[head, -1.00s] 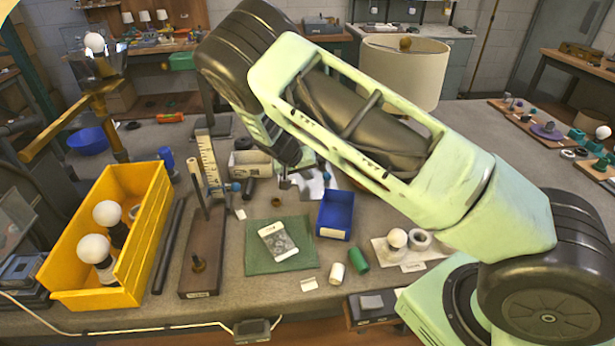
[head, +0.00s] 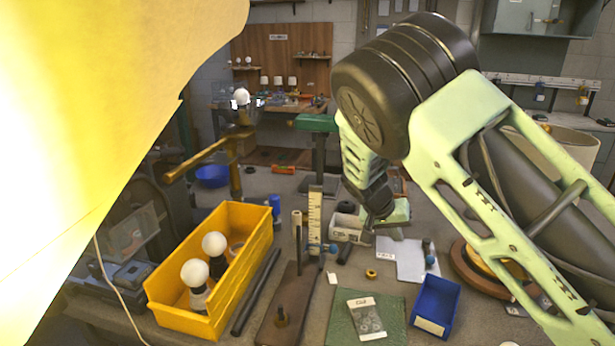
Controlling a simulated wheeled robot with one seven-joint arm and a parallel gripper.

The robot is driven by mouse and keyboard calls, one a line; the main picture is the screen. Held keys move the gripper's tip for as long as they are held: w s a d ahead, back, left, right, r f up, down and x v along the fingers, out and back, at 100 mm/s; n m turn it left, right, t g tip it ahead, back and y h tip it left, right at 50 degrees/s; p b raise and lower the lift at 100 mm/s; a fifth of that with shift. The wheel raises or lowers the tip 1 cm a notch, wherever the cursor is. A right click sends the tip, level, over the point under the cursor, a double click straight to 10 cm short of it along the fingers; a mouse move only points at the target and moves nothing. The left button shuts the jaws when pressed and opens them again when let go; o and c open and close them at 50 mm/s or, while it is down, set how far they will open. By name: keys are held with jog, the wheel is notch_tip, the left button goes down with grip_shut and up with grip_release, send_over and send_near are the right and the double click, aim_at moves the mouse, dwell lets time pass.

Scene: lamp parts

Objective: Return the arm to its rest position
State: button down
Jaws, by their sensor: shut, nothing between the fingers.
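My gripper (head: 372,232) is at the end of my pale green arm, in the middle of the head view. It points down above the back of the workbench, beside a white box and a white sheet. It is shut, and I see nothing held in it. My arm reaches in from the right and hides part of the bench and the large lampshade (head: 566,150).
A yellow bin (head: 250,262) with white bulbs (head: 194,272) stands at left. A blue tray (head: 436,304) and a green mat (head: 340,325) lie in front. A brass lamp arm (head: 205,157) stands behind the bin. A bright yellow surface fills the upper left.

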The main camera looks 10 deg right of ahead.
jog(key=s+a+r+n+g+y, duration=0.1)
jog(key=s+a+r+n+y, duration=0.2)
jog(key=s+a, duration=0.6)
jog(key=s+a+r+n+g+y, duration=0.1)
jog(key=s+a+r+n+y, duration=0.25)
jog(key=s+a, duration=0.55)
jog(key=s+r+n, duration=0.2)
jog(key=s+n, duration=0.1)
jog(key=s, duration=0.6)
jog(key=s+r+n, duration=0.2)
jog(key=s+n, duration=0.2)
jog(key=s, duration=0.5)
jog(key=shift+s+r, duration=0.3)
jog(key=shift+n+y, duration=0.25)
